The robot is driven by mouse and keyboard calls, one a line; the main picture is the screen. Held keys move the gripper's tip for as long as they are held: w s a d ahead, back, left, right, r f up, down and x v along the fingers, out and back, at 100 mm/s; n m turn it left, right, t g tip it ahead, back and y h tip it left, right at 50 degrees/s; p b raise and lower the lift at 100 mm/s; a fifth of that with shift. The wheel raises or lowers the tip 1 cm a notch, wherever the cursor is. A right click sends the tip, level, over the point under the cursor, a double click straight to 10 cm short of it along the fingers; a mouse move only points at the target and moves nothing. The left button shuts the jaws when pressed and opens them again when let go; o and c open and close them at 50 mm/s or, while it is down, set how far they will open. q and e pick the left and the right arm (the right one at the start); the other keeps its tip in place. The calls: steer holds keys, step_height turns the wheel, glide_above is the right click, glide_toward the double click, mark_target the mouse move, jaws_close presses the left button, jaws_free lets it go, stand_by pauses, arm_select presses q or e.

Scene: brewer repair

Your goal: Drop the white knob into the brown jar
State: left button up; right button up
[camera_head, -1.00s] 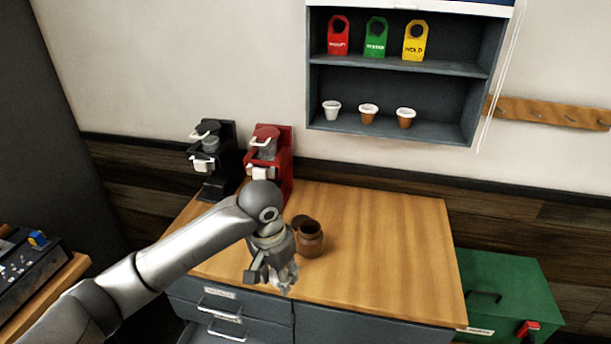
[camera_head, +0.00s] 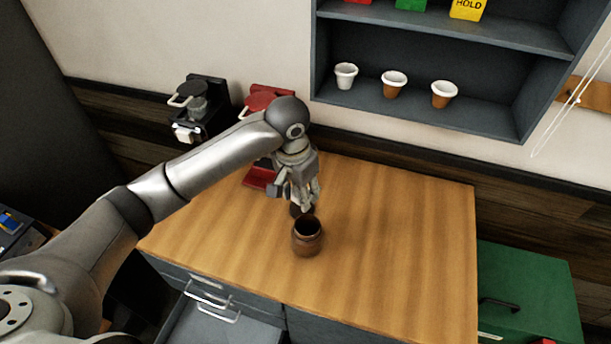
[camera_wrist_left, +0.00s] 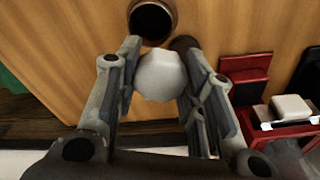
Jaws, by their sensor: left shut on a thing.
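The brown jar (camera_head: 307,241) stands open and upright on the wooden counter. My left gripper (camera_head: 303,203) is just behind the jar's mouth, above the counter. In the left wrist view my left gripper (camera_wrist_left: 160,80) is shut on the white knob (camera_wrist_left: 161,76), which sits between its two fingers. The jar (camera_wrist_left: 152,20) shows there just beyond the fingertips, with its dark opening visible. The knob is hidden by the fingers in the head view. A dark round lid (camera_wrist_left: 184,43) lies beside the jar, partly behind a finger. My right gripper is not in view.
A black brewer (camera_head: 200,110) and a red brewer (camera_head: 262,178) stand at the back left, the red one partly behind my arm. A wall shelf (camera_head: 420,115) holds several cups. The counter's right side (camera_head: 400,240) is clear. A drawer (camera_head: 215,325) is open below.

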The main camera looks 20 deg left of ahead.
mark_target(298, 203)
arm_select(q)
steer(key=shift+s+f, duration=0.7)
steer(key=shift+s, duration=0.15)
steer(key=f, duration=0.3)
steer(key=shift+w+f, duration=0.3)
steer(key=shift+f, duration=0.05)
steer(key=o, duration=1)
steer(key=shift+w+f, duration=0.1)
steer(key=shift+w, duration=0.05)
steer(key=shift+o, duration=0.2)
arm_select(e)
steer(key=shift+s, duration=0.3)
arm_select(q)
step_height(298, 203, up, 12)
steer(key=s, duration=0.1)
steer(key=shift+s+a, duration=0.2)
steer(key=shift+a, duration=0.15)
